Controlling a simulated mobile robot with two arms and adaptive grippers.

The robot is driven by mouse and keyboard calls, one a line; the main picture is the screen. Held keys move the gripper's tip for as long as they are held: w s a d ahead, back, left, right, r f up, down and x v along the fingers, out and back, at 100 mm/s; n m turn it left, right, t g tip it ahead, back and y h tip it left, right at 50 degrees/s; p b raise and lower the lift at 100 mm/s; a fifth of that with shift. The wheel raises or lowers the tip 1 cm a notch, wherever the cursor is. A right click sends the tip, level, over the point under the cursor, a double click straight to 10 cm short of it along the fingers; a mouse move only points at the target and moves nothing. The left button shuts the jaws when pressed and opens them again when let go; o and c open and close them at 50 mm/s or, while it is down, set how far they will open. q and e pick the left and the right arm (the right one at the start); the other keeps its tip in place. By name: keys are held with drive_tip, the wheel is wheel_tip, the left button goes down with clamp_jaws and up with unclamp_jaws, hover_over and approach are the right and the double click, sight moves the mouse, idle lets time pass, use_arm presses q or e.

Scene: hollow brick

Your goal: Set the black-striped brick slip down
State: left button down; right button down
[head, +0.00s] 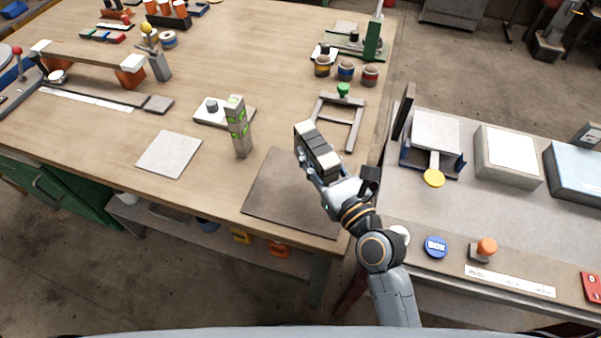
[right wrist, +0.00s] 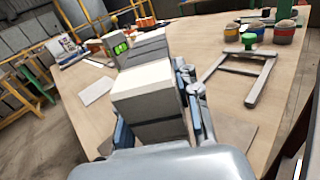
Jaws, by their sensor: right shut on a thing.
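The black-striped brick slip (head: 309,137) is a pale bar with dark bands. My right gripper (head: 320,160) is shut on it and holds it over the far right part of a dark grey mat (head: 270,205) on the wooden table. From the head view I cannot tell how high it is above the mat. My left gripper is not in view.
A grey block with green marks (head: 238,128) stands upright left of the slip. A pale square tile (head: 168,154) lies farther left. A grey frame with a green knob (head: 343,90) lies behind the gripper. A side bench with a blue button (head: 437,247) is at right.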

drive_tip(key=a+f, duration=0.2)
drive_tip(key=shift+w+a+f, duration=0.1)
drive_tip(key=shift+w+f, duration=0.05)
drive_tip(key=shift+f, duration=0.15)
drive_tip(key=f, duration=0.1)
drive_tip(key=a+f+b, duration=0.1)
drive_tip(key=f, duration=0.1)
drive_tip(key=shift+f, duration=0.1)
drive_tip(key=shift+d+f, duration=0.15)
drive_tip(key=shift+f, duration=0.25)
drive_tip(key=shift+f, duration=0.2)
drive_tip(key=c, duration=1)
unclamp_jaws()
drive_tip(key=shift+o, duration=0.2)
